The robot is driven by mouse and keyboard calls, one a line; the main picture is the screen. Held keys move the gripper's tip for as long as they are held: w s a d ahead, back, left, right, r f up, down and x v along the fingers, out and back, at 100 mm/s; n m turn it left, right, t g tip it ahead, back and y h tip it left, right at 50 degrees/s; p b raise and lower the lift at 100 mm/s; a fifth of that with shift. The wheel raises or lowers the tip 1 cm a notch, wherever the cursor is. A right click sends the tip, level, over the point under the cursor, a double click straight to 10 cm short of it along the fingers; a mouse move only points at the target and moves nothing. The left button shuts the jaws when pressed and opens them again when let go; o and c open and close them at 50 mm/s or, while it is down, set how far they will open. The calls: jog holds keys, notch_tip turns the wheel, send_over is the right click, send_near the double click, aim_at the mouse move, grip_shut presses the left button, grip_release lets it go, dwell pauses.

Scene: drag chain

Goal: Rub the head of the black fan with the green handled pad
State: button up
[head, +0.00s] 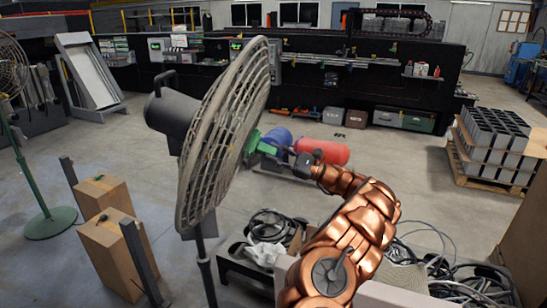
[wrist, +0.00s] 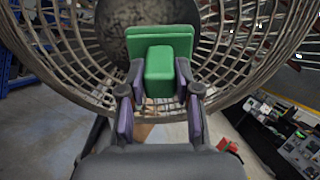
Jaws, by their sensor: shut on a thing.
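The black fan stands in the middle of the head view, its round wire-cage head (head: 213,140) seen nearly edge-on and tilted, with a dark motor (head: 172,108) behind it. My gripper (head: 270,153) is at the right, front side of the cage, level with its lower middle. It is shut on the green handled pad (head: 251,143). In the wrist view my gripper (wrist: 160,98) has one finger on each side of the pad's green handle (wrist: 159,72). The fan head (wrist: 65,50) fills the space behind the pad, partly hiding its dark hub. I cannot tell whether pad and cage touch.
Cardboard boxes (head: 112,240) stand at lower left, near another fan with a green base (head: 50,222). Black cables (head: 270,225) lie below my arm. A loaded pallet (head: 490,180) stands at right.

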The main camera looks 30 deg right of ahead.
jog(key=shift+s+a+b, duration=1.7)
jog(key=shift+s+a, duration=1.1)
jog(key=shift+s, duration=0.05)
jog(key=shift+w+d+r+p, duration=0.3)
jog(key=shift+w+d+p, duration=0.3)
jog(key=shift+d, duration=0.1)
jog(key=shift+w+d+r+p, duration=0.35)
jog(key=shift+w+d+p, duration=0.25)
jog(key=shift+d, duration=0.1)
jog(key=shift+w+d+r+p, duration=0.3)
jog(key=shift+w+d+p, duration=0.3)
jog(key=shift+d, duration=0.1)
jog(key=shift+w+d, duration=0.85)
jog(key=shift+d, duration=0.1)
jog(key=b+v, duration=0.1)
jog(key=v, duration=0.5)
jog(key=shift+d, duration=0.1)
